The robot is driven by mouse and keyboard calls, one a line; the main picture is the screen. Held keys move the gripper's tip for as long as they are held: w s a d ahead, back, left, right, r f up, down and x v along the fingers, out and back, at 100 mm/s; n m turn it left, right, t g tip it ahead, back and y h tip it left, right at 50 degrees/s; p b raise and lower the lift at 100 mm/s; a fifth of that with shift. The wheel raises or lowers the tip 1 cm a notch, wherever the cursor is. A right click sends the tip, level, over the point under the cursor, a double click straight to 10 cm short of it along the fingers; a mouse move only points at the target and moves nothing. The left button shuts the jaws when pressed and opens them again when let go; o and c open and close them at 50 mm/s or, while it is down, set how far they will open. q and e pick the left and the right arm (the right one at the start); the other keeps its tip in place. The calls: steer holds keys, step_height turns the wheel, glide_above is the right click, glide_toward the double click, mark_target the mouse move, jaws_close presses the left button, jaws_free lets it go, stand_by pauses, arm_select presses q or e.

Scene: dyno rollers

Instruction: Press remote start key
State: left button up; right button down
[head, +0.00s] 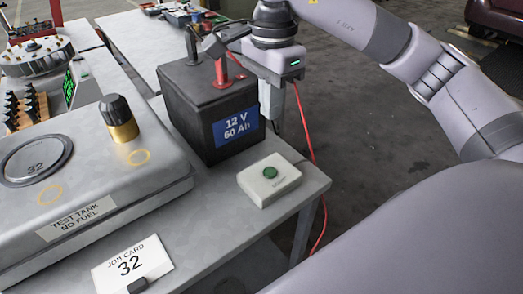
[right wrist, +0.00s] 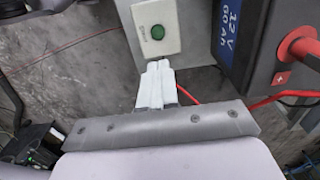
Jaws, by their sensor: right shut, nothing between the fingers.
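The remote start key is a pale box (head: 282,184) with a round green button (head: 270,172) on top. It lies on the grey bench near its right front corner. In the right wrist view the box (right wrist: 172,42) and green button (right wrist: 157,32) are at the top, beyond my fingertips. My right gripper (head: 270,103) is behind the box in the head view, beside the battery's right side. Its pale fingers (right wrist: 158,68) are together and empty, and appear apart from the button. My left gripper is not in view.
A black battery (head: 187,112) labelled 12 V 60 Ah, with a red terminal clamp (head: 223,75), stands close to my right gripper. A red cable (head: 306,128) hangs past the bench edge. A metal test tank (head: 95,160) and job card (head: 132,264) are left. Open floor lies right.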

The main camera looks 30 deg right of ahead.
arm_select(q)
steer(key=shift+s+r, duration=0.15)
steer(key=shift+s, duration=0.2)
arm_select(e)
glide_toward(270, 171)
step_height(270, 171, down, 7)
steer(key=shift+r, duration=0.1)
stand_by(0.3)
